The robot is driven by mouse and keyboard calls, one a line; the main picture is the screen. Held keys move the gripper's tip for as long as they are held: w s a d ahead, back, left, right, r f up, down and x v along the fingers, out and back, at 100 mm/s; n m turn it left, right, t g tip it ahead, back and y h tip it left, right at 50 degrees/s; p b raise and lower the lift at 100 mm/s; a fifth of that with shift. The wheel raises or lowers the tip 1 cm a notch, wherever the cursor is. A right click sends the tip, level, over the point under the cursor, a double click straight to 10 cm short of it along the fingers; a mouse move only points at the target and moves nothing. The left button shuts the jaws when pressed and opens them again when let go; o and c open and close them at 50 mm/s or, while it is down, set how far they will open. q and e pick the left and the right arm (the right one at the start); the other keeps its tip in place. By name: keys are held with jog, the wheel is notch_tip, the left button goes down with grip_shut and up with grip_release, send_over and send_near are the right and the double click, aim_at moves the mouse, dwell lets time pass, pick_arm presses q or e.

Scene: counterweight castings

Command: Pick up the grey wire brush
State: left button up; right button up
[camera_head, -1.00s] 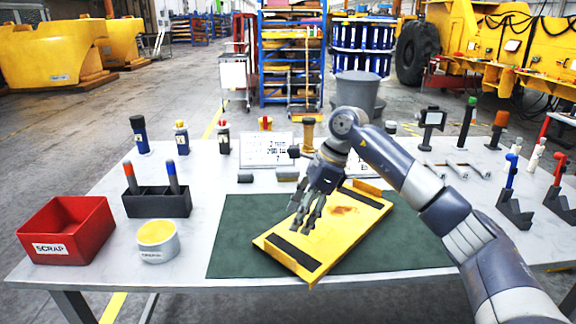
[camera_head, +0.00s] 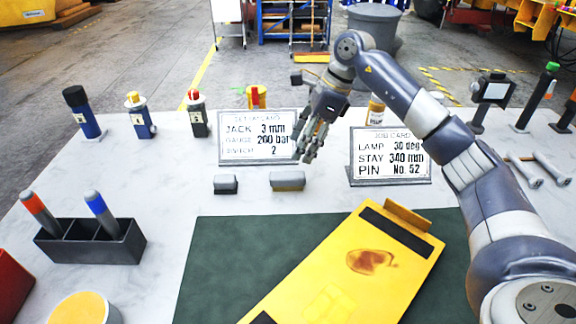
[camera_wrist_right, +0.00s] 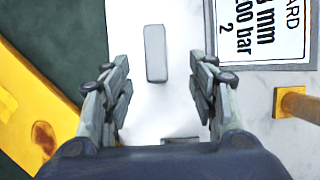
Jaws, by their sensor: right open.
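Two small grey blocks lie on the white table in the head view, behind the green mat. The right, longer one has a brownish underside and looks like the grey wire brush (camera_head: 287,180). The left one is a dark-bottomed grey block (camera_head: 225,184). My right gripper (camera_head: 308,155) is open and empty, above the table just behind and right of the brush. In the right wrist view the grey brush (camera_wrist_right: 155,53) lies ahead, between the lines of the two spread fingers (camera_wrist_right: 163,92), apart from them. My left gripper is not in view.
Two upright signs, the left board (camera_head: 258,137) and the job card (camera_head: 390,157), stand near the gripper. An amber jar (camera_head: 376,112) is behind. A yellow plate (camera_head: 350,265) lies on the green mat (camera_head: 215,265). A black pen holder (camera_head: 90,242) stands left.

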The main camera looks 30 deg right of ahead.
aim_at(289, 174)
jog(key=x, duration=0.3)
jog(key=shift+s+a+f, duration=0.15)
jog(key=shift+a+f, duration=0.1)
jog(key=shift+f, duration=0.1)
jog(key=shift+a+f, duration=0.2)
jog(key=shift+f, duration=0.15)
jog(key=p+x, duration=0.1)
jog(key=x, duration=0.4)
jog(key=shift+s+d+p, duration=0.15)
jog(key=shift+p, duration=0.2)
jog(key=shift+f, duration=0.5)
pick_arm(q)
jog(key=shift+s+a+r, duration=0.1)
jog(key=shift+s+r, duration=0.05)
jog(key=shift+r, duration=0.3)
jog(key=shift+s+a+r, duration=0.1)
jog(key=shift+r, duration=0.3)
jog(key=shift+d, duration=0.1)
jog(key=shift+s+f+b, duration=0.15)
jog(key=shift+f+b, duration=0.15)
pick_arm(e)
jog(key=shift+f, duration=0.25)
jog(key=c, duration=1.2)
